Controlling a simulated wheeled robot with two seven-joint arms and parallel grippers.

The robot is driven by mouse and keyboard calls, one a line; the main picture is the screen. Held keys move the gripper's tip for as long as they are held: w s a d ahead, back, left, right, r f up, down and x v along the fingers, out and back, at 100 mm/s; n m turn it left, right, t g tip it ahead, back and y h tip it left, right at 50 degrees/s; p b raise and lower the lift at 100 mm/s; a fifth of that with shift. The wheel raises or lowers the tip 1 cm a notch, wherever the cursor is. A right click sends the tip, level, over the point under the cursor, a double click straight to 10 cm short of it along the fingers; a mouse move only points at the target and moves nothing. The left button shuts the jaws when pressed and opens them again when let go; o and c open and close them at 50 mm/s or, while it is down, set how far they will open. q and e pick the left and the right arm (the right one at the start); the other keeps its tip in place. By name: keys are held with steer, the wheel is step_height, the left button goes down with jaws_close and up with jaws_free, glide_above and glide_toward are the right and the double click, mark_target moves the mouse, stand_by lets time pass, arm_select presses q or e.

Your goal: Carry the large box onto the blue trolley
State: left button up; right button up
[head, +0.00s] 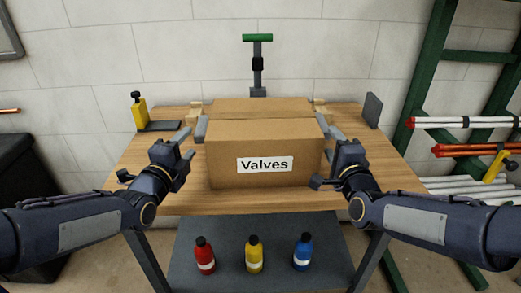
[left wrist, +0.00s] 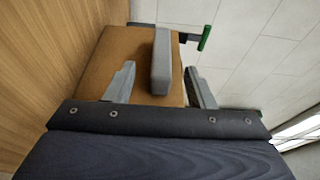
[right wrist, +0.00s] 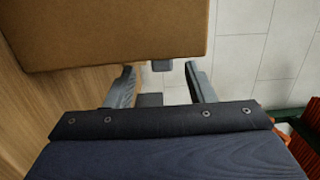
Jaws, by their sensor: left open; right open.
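The large brown box (head: 263,140), labelled "Valves", sits upright on a wooden workbench (head: 130,190). A grey handle (head: 201,129) is on its left side and another grey handle (head: 322,125) on its right. My left gripper (head: 184,147) is open beside the left side; in the left wrist view the grey handle (left wrist: 161,62) appears between and beyond the fingers. The blue trolley is in no view.
Red, yellow and blue bottles (head: 254,255) stand on the lower shelf (head: 190,235). A green rack (head: 425,80) with pipes is at right, a dark bin (head: 25,180) at left.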

mark_target(199, 130)
steer(key=shift+w, duration=0.15)
arm_select(q)
steer(key=shift+r, duration=0.15)
arm_select(e)
steer(key=shift+r, duration=0.15)
arm_select(q)
steer(key=shift+x, duration=3.9)
arm_select(e)
steer(key=shift+w+a, duration=0.25)
steer(key=shift+w, duration=1.65)
steer(key=shift+w+a, duration=0.2)
steer(key=shift+w, duration=1.65)
arm_select(q)
jaws_close()
arm_select(e)
jaws_close()
